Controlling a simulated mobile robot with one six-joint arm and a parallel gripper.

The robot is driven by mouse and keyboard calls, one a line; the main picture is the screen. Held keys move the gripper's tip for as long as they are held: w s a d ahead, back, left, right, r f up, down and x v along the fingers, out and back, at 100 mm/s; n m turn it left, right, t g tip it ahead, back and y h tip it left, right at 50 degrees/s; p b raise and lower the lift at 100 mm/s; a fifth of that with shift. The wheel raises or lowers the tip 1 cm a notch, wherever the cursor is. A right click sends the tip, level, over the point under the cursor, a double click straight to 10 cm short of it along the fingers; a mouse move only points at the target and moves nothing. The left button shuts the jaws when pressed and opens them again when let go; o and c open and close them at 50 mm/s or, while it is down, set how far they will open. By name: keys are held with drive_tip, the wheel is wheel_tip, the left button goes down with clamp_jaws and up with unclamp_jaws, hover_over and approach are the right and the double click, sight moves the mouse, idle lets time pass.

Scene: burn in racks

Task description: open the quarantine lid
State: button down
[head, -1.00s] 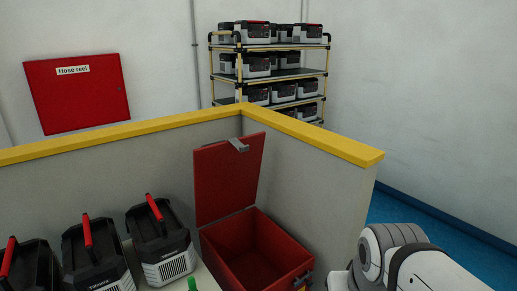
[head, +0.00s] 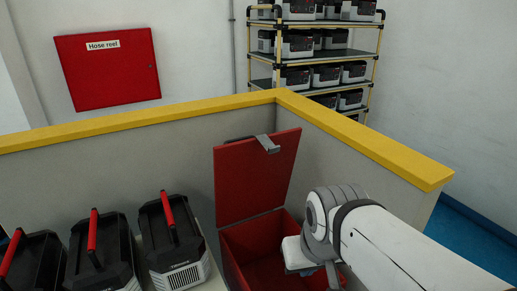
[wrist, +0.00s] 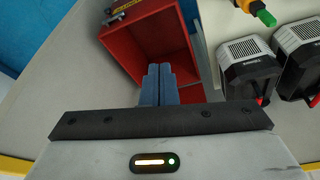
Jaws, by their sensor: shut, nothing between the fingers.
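The red quarantine box stands in the corner of the low wall, and its red lid (head: 255,178) is raised, standing upright against the wall behind it. A grey latch (head: 267,144) sits on the lid's top edge. The box's open inside (head: 250,262) shows in the head view, partly hidden by my arm. In the wrist view the box (wrist: 150,45) is open and looks empty where I can see in. My gripper (wrist: 160,70) is shut and empty, its blue fingers together over the box opening. In the head view the fingers are mostly hidden.
Several black-and-grey power units with red handles (head: 170,240) stand left of the box. A low wall with a yellow top (head: 370,135) encloses the corner. A rack of units (head: 325,55) and a red hose reel cabinet (head: 108,68) are behind it.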

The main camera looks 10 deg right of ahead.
drive_tip(key=shift+a, duration=0.15)
